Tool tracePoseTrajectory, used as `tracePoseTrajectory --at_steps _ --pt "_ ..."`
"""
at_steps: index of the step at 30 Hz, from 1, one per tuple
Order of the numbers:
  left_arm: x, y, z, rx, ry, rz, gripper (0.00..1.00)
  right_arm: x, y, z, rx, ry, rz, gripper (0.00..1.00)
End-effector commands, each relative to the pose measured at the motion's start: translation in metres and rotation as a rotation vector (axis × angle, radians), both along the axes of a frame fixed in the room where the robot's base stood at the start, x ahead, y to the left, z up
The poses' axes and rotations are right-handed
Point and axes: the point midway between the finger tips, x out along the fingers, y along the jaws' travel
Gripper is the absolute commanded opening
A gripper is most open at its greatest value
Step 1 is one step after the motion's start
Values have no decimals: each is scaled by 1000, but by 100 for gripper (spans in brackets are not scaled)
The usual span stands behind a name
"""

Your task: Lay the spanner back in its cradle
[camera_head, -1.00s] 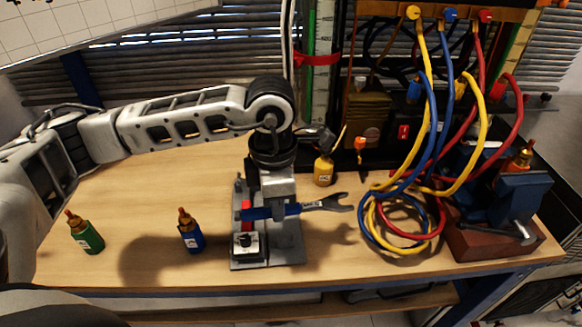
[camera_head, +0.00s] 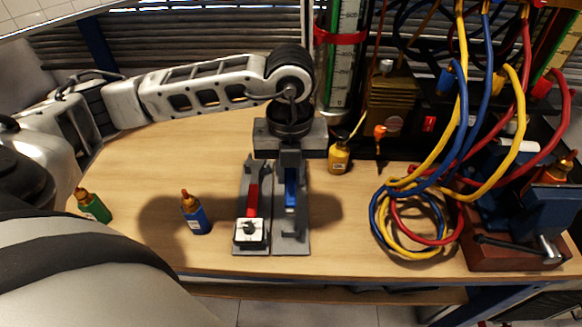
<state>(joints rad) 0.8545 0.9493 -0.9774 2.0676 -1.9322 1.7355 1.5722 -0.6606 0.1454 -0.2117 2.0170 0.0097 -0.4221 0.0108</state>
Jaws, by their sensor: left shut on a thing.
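The spanner (camera_head: 291,190) shows as a short blue length of handle, lined up front to back over the right half of the grey cradle plate (camera_head: 290,237). Its open-jaw head is hidden behind or under my gripper. My left gripper (camera_head: 291,165) comes down from above and is shut on the spanner. I cannot tell whether the spanner touches the cradle. The front of the cradle's right half is bare, with a small upright bracket. My right gripper is not in view.
A red bar (camera_head: 252,200) and a white block with a black knob (camera_head: 250,231) are on the left half of the plate. Blue (camera_head: 196,216), green (camera_head: 95,207) and yellow (camera_head: 339,157) bottles stand nearby. Coiled hoses (camera_head: 412,222) and a vise (camera_head: 530,225) are right.

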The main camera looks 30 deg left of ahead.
Motion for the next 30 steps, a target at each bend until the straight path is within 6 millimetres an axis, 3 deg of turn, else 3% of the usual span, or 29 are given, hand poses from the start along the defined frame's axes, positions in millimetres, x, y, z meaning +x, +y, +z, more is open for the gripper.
tracePoseTrajectory --at_steps 8,22,30 --pt "-2 -2 -8 1 -1 0 0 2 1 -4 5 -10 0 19" --pt "-2 -2 -50 0 -1 -1 0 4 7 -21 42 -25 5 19" --pt "-2 -2 -54 0 -1 -1 0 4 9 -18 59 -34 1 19"
